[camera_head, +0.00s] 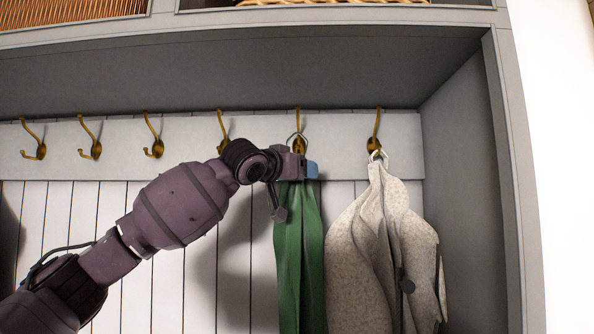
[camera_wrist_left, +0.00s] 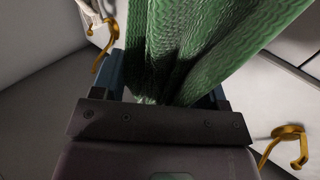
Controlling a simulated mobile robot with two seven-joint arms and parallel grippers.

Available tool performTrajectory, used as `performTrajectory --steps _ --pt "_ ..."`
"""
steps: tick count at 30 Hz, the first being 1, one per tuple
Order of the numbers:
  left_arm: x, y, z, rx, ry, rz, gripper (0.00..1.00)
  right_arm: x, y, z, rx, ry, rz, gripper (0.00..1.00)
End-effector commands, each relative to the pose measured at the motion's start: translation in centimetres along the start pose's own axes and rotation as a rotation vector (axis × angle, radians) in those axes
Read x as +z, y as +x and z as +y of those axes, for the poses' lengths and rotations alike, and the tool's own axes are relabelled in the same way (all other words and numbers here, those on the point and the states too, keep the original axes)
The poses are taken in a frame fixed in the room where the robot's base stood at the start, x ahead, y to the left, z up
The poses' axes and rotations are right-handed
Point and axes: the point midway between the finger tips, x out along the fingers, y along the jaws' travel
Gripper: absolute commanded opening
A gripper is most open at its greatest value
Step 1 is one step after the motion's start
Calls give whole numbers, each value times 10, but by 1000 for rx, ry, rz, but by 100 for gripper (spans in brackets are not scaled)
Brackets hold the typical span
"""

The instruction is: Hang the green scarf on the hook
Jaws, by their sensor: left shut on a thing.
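The green scarf (camera_head: 300,255) hangs down from my left gripper (camera_head: 303,169), which is shut on its top end. A thin loop at the scarf's top shows in front of the brass hook (camera_head: 298,146) just above the gripper. I cannot tell whether the loop is over the hook's tip or only in front of it. In the left wrist view the scarf (camera_wrist_left: 215,45) fills the space between the blue fingers of the gripper (camera_wrist_left: 165,90) and hides what lies behind. My right gripper is not in view.
A speckled grey-white garment (camera_head: 372,230) hangs by a ring on the hook (camera_head: 375,143) to the right, close beside the scarf. Several empty brass hooks (camera_head: 153,148) line the rail to the left. The cubby's side wall (camera_head: 468,170) stands at right, a shelf (camera_head: 250,65) above.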

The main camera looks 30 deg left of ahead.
Motion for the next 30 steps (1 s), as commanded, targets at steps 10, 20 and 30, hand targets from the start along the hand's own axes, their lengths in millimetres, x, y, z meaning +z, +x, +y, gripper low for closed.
performTrajectory --steps 10,20,30 --pt "0 11 -8 -1 -2 1 24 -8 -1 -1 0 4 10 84" --pt "0 22 -16 0 -2 1 24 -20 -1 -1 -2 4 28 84" --pt "1 33 -23 0 -1 1 24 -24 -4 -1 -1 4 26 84"
